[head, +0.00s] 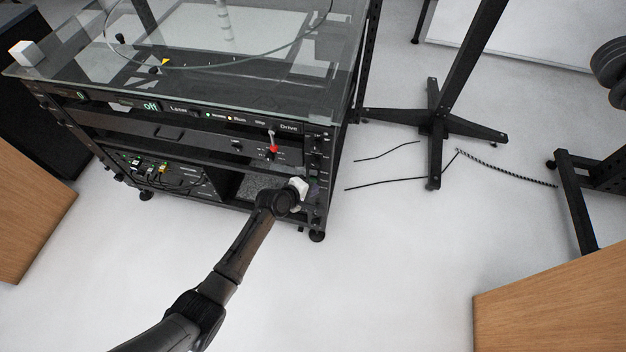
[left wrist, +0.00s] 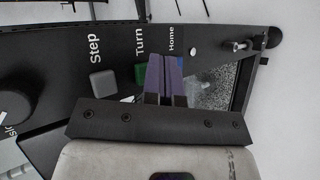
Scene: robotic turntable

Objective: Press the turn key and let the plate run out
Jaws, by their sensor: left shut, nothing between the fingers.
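My left gripper (head: 313,188) is at the lower right front of the black rack, its fingers partly hidden by my wrist. In the left wrist view its purple fingers (left wrist: 163,76) are shut and empty, over the panel beside the green Turn key (left wrist: 140,73). The fingers partly cover this key's right side; I cannot tell whether they touch it. A grey Step key (left wrist: 103,83) lies to its left. A blue Home key (left wrist: 183,62) shows partly behind the fingers. The round plate (head: 222,68) is at the glass top of the rack. My right gripper is not in view.
A dark knob (left wrist: 14,106) is on the panel's left. A black stand (head: 435,130) is to the right, with cables on the floor. Open floor lies in front.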

